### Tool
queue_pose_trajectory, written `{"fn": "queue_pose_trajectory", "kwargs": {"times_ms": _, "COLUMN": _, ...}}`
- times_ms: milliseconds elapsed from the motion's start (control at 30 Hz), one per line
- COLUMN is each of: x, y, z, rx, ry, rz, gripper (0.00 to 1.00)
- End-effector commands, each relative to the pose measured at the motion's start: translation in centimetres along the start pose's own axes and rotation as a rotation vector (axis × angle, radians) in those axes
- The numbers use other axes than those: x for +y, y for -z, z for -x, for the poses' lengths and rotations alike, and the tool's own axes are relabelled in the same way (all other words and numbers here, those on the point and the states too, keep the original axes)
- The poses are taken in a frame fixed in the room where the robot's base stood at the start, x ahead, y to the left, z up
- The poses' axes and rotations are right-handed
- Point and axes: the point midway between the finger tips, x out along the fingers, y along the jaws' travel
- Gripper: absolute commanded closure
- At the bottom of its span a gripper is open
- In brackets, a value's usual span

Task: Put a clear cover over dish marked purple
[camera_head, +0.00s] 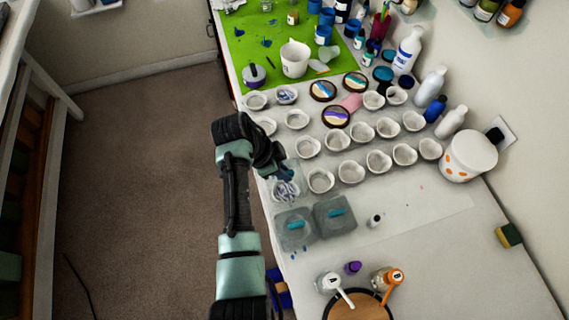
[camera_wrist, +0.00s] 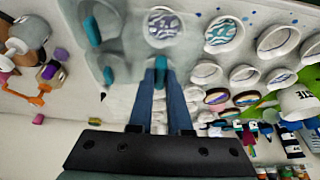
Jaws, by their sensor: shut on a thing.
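My gripper (camera_head: 284,173) is shut on the teal handle of a clear cover (camera_wrist: 160,68), above the near-left end of the dish rows. A swirl-patterned dish (camera_head: 286,191) shows through or under this cover; I cannot tell if they touch. Two more clear covers with teal handles, one at left (camera_head: 293,238) and one at right (camera_head: 334,224), lie on the table nearer me. The dish marked purple (camera_head: 336,116) is round with a dark rim and a purple band, farther back, apart from my gripper. It also seems to show in the wrist view (camera_wrist: 217,97).
Several white dishes (camera_head: 351,171) stand in rows to the right. Two other dark-rimmed dishes (camera_head: 322,90) (camera_head: 354,82) show teal bands. Bottles (camera_head: 408,50), a white tub (camera_head: 468,156) and a white cup (camera_head: 294,59) stand around.

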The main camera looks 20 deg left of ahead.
Motion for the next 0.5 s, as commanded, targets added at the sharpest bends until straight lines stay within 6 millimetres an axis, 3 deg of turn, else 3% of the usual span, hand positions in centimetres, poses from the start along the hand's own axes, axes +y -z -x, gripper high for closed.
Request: {"fn": "queue_pose_trajectory", "kwargs": {"times_ms": 500, "x": 0.0, "y": -1.4, "z": -3.5, "rx": 0.0, "ry": 0.001, "rz": -0.001, "gripper": 1.0}}
